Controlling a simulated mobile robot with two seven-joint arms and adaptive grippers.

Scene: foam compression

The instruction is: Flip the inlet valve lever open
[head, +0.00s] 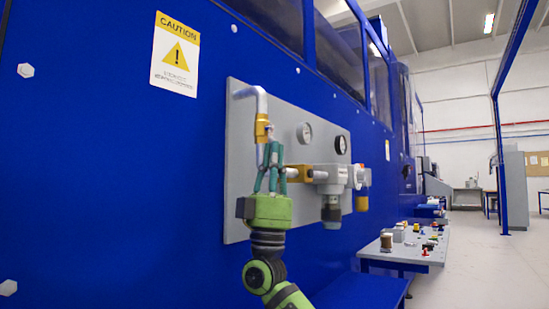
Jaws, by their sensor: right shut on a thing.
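The inlet valve (262,128) is a brass-coloured body on a silver pipe (252,92) at the upper left of the grey panel. My right gripper (271,148) comes up from below, with its teal fingers just under the valve body. Its fingers are closed on the valve's lever, which they mostly hide. The lever's exact angle cannot be made out. My left gripper is out of view.
The grey panel (236,205) is on a blue machine wall (120,180). A table (405,255) with small parts stands at right; the floor (490,270) beyond is clear.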

